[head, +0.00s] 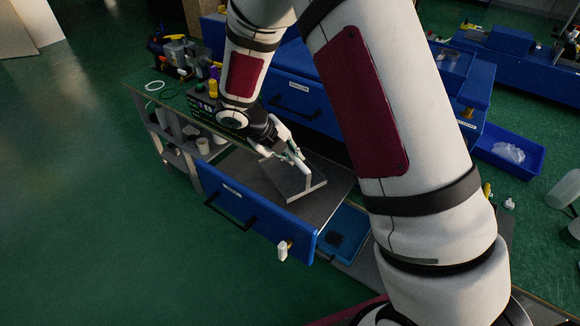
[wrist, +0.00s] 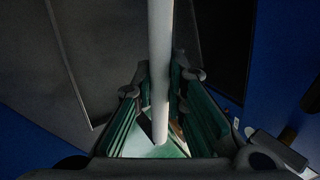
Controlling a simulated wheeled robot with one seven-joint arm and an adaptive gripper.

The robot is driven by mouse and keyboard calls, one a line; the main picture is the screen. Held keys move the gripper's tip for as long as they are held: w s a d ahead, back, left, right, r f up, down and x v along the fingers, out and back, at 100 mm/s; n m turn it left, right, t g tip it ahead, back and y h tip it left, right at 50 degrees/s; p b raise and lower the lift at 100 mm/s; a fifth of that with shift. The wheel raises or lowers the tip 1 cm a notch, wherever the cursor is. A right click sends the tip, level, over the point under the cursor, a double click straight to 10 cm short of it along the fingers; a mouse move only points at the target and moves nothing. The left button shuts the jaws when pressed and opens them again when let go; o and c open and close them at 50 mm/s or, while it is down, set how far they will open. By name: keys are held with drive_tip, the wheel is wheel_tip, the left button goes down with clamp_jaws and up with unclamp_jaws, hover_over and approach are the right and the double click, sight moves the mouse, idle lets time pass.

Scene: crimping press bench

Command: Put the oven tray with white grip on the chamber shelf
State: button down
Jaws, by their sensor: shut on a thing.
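The oven tray (head: 284,183) is a flat grey plate in the head view, at or just above the grey floor of an open blue drawer-like unit. I cannot tell whether it touches that floor. Its white grip (head: 304,168) is a pale bar at the tray's right side. My gripper (head: 292,155) is shut on this grip from above. In the wrist view the white grip (wrist: 160,50) runs between the green-padded fingers of my gripper (wrist: 160,85). My gripper partly hides the tray's far side. I cannot make out a chamber shelf for certain.
The blue front panel (head: 250,212) with a black handle stands at the unit's near side. A blue cabinet (head: 290,95) rises behind my gripper. Several small items crowd the green bench top at left. A blue bin (head: 508,152) lies at right. The green floor at left is clear.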

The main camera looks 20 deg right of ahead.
sight(298, 171)
drive_tip(key=shift+f, duration=2.1)
drive_tip(key=c, duration=1.6)
unclamp_jaws()
